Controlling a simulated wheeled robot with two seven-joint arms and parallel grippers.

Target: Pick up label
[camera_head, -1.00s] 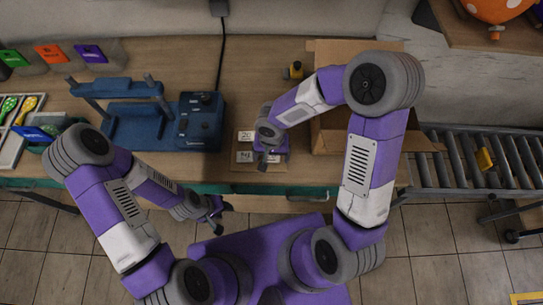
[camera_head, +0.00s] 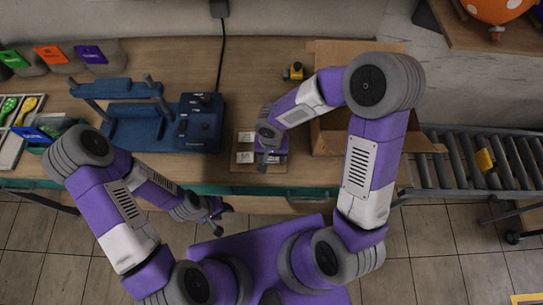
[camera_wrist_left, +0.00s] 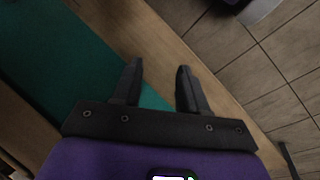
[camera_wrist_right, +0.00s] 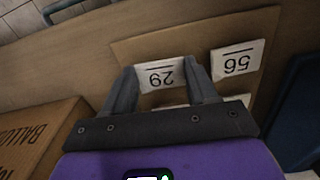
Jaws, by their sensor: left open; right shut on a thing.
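A brown board (camera_head: 240,168) with white numbered labels lies near the table's front edge in the head view. Two labels show on its left side, an upper label (camera_head: 246,137) and a lower label (camera_head: 245,157). My right gripper (camera_head: 265,160) is over the board's right part and hides some of it. In the right wrist view, the right gripper (camera_wrist_right: 165,78) is shut on a label (camera_wrist_right: 160,74) with an upside-down number. Another label (camera_wrist_right: 237,59) lies to its right on the board. My left gripper (camera_head: 219,216) is open and empty; the left wrist view (camera_wrist_left: 157,80) shows its fingers apart.
A blue machine (camera_head: 200,122) and a blue stand (camera_head: 135,125) are left of the board. An open cardboard box (camera_head: 335,140) is close on the right, partly behind my right arm. A roller conveyor (camera_head: 470,160) is further right. Coloured pouches (camera_head: 52,54) stand at the back left.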

